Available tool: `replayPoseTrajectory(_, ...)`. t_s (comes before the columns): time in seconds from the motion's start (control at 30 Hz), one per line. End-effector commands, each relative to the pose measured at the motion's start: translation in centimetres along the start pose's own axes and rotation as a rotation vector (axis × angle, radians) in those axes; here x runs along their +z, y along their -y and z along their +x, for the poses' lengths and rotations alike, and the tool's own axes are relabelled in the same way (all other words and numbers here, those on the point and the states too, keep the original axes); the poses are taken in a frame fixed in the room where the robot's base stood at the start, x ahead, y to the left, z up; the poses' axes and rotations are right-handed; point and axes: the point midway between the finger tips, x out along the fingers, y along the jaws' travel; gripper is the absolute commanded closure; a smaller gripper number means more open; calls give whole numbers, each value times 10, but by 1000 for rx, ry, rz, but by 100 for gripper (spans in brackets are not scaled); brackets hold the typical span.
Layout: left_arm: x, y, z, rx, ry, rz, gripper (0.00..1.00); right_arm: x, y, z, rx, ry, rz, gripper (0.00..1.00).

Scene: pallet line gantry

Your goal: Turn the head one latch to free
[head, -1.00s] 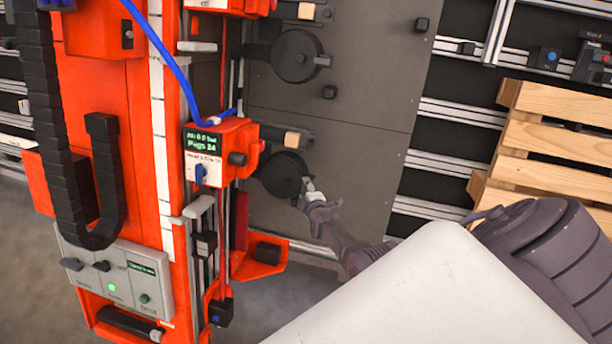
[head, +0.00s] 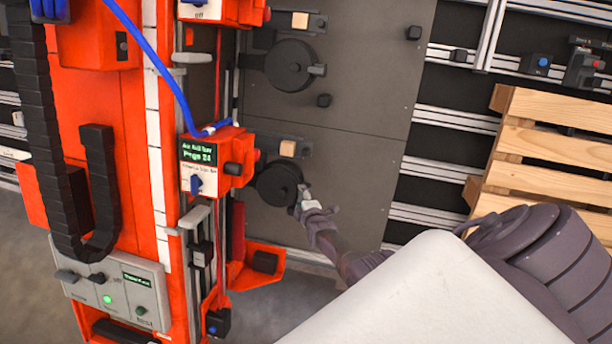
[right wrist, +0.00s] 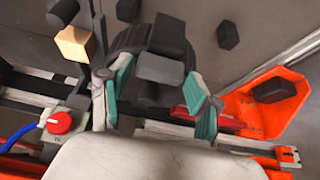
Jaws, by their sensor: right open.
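Two round black discs, each with a small side handle, are on the grey panel: the upper disc (head: 290,66) and the lower disc (head: 278,185). I cannot tell which one is the head one latch. My right gripper (head: 303,198) is at the right edge of the lower disc. In the right wrist view, my right gripper (right wrist: 162,95) is open, its teal fingertips on either side of a dark block (right wrist: 160,68) in front of the black disc. Contact with the block cannot be told. My left gripper is not in view.
An orange gantry column (head: 100,110) stands at left, with a control box (head: 215,160) carrying a green screen and blue knob. A grey panel box (head: 115,285) is below. An orange bracket (head: 255,268) juts out under the lower disc. A wooden pallet (head: 550,150) leans at right.

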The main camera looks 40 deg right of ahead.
Motion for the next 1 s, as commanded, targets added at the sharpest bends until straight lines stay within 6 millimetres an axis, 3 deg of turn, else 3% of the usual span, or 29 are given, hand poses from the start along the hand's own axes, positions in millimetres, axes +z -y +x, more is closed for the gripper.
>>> replayPoseTrajectory(0.27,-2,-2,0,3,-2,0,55,0,2,-24,0,0,1,38)
replayPoseTrajectory(0.8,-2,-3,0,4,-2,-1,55,1,2,-107,-3,2,-1,38)
replayPoseTrajectory(1.0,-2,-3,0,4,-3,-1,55,1,0,-118,-1,2,-3,38)
